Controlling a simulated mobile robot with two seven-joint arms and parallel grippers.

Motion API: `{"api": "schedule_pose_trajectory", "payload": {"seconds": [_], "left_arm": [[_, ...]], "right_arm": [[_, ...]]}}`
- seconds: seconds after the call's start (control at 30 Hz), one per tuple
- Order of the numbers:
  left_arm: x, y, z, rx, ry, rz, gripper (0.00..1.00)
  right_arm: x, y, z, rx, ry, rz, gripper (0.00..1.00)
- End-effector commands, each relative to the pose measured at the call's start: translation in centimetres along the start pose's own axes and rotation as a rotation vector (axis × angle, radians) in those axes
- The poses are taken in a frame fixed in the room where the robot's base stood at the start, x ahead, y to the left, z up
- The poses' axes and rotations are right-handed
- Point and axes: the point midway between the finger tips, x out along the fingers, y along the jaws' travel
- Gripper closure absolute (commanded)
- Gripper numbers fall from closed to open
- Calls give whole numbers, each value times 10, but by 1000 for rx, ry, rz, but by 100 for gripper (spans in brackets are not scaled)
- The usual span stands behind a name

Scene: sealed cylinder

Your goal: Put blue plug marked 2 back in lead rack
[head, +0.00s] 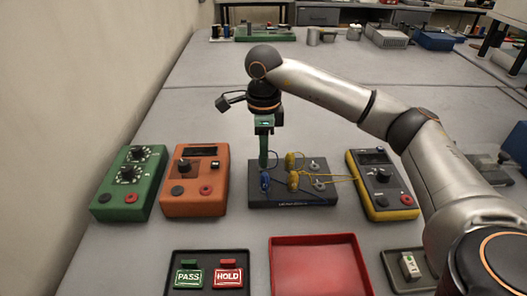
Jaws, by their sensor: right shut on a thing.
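A blue plug (265,181) stands at the left of a dark block (320,196) that also carries two yellow plugs (292,166) and metal posts. The block's front label is too small to read, and so is any number on the blue plug. My right gripper (264,166) reaches down from above with its green fingers over the block's left part. It is shut on the blue plug at its fingertips. Whether the plug is seated in the block or just above it cannot be told. My left gripper is out of view.
A green box (130,184) and an orange box (196,182) stand left of the block, a yellow-edged meter (382,186) right. Yellow leads run toward the meter. In front are a PASS/HOLD tray (207,254), a red tray (320,266) and a small dark tray (422,280).

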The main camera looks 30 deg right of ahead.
Motion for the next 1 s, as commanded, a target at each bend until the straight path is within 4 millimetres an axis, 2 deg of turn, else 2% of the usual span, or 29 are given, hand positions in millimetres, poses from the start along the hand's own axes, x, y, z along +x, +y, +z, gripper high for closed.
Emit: {"api": "schedule_pose_trajectory", "payload": {"seconds": [0.73,0.77,1.0], "left_arm": [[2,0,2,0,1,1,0],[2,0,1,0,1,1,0],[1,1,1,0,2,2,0]], "right_arm": [[7,0,0,0,0,0,100],[6,0,0,0,0,0,71],[6,0,0,0,0,0,44]]}}
